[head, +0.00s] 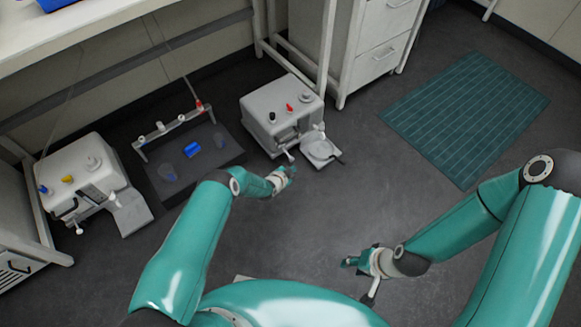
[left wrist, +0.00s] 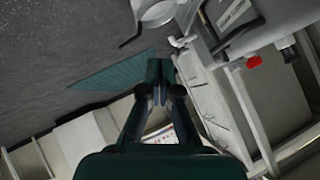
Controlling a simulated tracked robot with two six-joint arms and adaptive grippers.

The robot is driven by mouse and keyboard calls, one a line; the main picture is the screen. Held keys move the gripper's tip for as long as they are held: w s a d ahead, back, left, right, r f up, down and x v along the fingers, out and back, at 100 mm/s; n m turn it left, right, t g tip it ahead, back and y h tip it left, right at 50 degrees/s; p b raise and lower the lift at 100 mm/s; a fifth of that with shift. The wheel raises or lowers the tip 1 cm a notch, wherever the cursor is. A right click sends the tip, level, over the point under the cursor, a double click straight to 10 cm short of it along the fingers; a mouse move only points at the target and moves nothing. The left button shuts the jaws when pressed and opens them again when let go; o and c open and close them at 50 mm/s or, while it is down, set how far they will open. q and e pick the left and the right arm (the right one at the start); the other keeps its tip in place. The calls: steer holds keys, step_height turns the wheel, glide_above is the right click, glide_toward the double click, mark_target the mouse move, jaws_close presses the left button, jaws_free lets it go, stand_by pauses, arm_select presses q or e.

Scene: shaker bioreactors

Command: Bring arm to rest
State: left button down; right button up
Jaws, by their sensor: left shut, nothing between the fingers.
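My left gripper (head: 289,172) is in the middle of the head view, its arm reaching out from the lower left. It is shut and empty. In the left wrist view the left gripper (left wrist: 159,66) shows its two fingers together, with nothing between them. In the head view it is just below the right shaker machine (head: 262,108), a white box with a red and a black knob and a round plate at its side. My right gripper (head: 350,262) is lower down, over the open floor; its fingers are too small to tell whether they are open.
A dark platform (head: 222,150) with a blue block (head: 193,150) and clear vessels stands left of my left gripper. A second white machine (head: 85,172) is further left. A white drawer cabinet (head: 375,45) stands behind. A green mat (head: 465,110) lies right. The middle floor is clear.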

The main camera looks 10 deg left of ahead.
arm_select(q)
steer(key=shift+s+r, duration=0.1)
steer(key=shift+s, duration=0.2)
stand_by(0.4)
steer(key=w+a+r, duration=0.3)
steer(key=w+r, duration=0.2)
steer(key=r, duration=0.3)
steer(key=s+r+n, duration=0.1)
steer(key=s+r, duration=0.4)
steer(key=s+d+r+n+g, duration=0.1)
steer(key=s+r+n+g, duration=0.2)
steer(key=s, duration=0.9)
steer(key=s+d+r+n+g+h, duration=0.1)
steer(key=s+n+g, duration=0.25)
steer(key=s, duration=0.85)
steer(key=s+d+r+n+g, duration=0.1)
steer(key=s+r+n+g, duration=0.3)
steer(key=s, duration=0.8)
step_height(320, 180, up, 16)
steer(key=n+t+p, duration=0.1)
steer(key=p, duration=1.7)
steer(key=shift+w, duration=0.3)
steer(key=shift+d, duration=0.1)
